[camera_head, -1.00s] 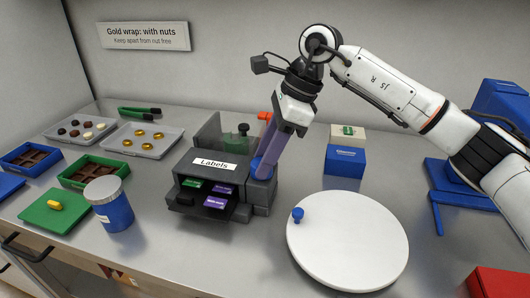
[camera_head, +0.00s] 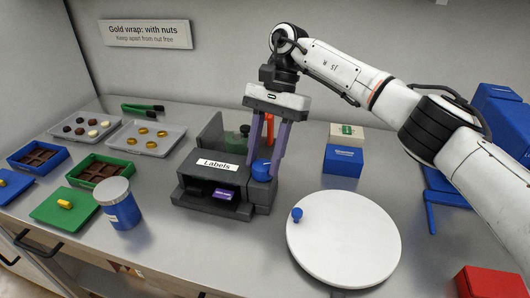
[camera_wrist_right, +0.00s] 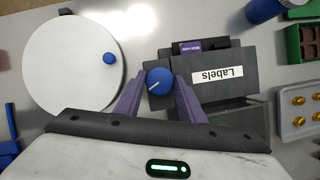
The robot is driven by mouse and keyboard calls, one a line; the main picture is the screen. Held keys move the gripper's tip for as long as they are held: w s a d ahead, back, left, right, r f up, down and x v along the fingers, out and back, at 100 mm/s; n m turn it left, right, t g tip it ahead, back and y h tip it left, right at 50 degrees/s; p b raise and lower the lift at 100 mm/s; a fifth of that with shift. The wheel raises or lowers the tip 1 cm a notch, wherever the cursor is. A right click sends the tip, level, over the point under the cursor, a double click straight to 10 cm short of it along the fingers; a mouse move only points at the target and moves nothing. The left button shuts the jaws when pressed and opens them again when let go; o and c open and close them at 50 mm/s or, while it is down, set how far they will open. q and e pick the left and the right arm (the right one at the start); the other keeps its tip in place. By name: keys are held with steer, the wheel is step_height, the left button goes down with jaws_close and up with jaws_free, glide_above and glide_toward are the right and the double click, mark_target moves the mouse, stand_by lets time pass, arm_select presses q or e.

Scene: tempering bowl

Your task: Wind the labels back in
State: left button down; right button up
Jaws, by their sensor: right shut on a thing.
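The dark grey label dispenser (camera_head: 194,191) stands mid-counter with a white "Labels" sign (camera_head: 217,164) and a dark front opening. One purple label (camera_head: 223,194) shows at the right of that opening; the left of it is dark. The purple label shows small in the right wrist view (camera_wrist_right: 191,47). A blue knob (camera_head: 262,168) sits on the dispenser's right side. My right gripper (camera_wrist_right: 160,84) points down with its purple fingers on either side of the knob (camera_wrist_right: 158,79), shut on it. The knob's white mark shows in the wrist view. My left gripper is not in view.
A white round board (camera_head: 345,240) with a small blue knob lies right of the dispenser. Trays of chocolates (camera_head: 148,138) and moulds lie further left. Blue and cream boxes (camera_head: 343,160) stand behind right.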

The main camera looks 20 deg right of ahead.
steer(key=n+h+p, duration=0.1)
steer(key=n, duration=0.2)
steer(key=n+g+h+p, duration=0.1)
steer(key=n, duration=0.2)
steer(key=shift+w+a+r, duration=0.1)
steer(key=shift+a, duration=0.1)
steer(key=n+h, duration=0.1)
steer(key=n, duration=0.1)
steer(key=n+h, duration=0.1)
steer(key=n, duration=0.2)
steer(key=shift+a+g, duration=0.1)
steer(key=shift+g, duration=0.2)
steer(key=shift+n, duration=0.3)
steer(key=o, duration=1)
steer(key=shift+o, duration=0.2)
